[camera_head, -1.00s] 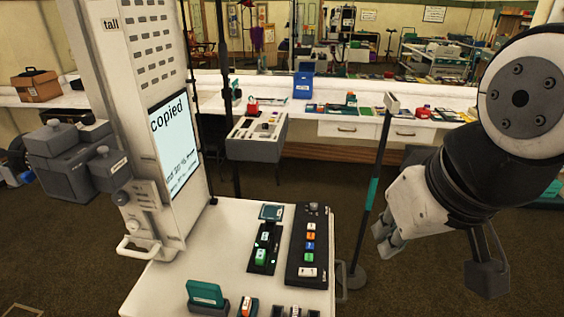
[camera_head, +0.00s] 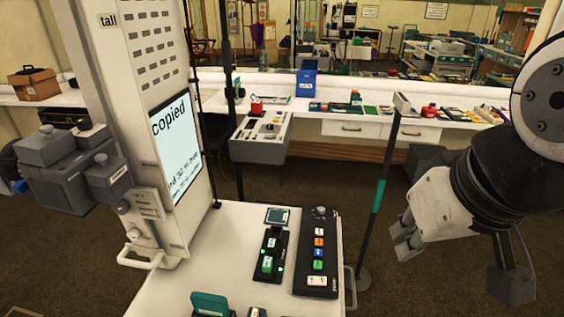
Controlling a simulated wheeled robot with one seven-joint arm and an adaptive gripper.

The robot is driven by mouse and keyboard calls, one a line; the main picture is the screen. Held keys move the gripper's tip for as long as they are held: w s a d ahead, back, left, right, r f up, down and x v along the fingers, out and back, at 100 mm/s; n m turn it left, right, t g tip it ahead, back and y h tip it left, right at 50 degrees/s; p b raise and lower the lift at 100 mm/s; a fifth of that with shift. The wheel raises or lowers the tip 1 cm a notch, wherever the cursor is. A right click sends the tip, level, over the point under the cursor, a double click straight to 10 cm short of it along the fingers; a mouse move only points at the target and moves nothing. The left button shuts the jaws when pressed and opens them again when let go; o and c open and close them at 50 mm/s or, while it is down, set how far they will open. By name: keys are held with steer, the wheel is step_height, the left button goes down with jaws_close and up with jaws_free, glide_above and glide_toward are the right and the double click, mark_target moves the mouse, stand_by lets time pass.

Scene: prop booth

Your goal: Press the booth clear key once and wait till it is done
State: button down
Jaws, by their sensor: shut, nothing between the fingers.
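A black key panel (camera_head: 318,252) lies on the white booth table at its right side. It carries a column of coloured keys: white, orange, blue and green, with a larger white key (camera_head: 317,281) at the near end. The lettering is too small to read, so I cannot tell which is the clear key. The booth screen (camera_head: 176,150) reads "copied" in large letters above smaller text. My gripper (camera_head: 404,239) is shut and empty, held in the air right of the table, apart from the panel.
A black dock with green cards (camera_head: 268,256) lies left of the panel, and a teal card holder (camera_head: 211,304) stands at the near edge. A thin pole (camera_head: 377,195) stands between my gripper and the table. Grey boxes (camera_head: 63,150) hang left of the booth column.

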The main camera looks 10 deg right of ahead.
steer(key=s+b+x, duration=0.1)
steer(key=b+x, duration=0.3)
steer(key=x, duration=0.2)
steer(key=shift+f+g, duration=0.3)
steer(key=shift+g, duration=0.1)
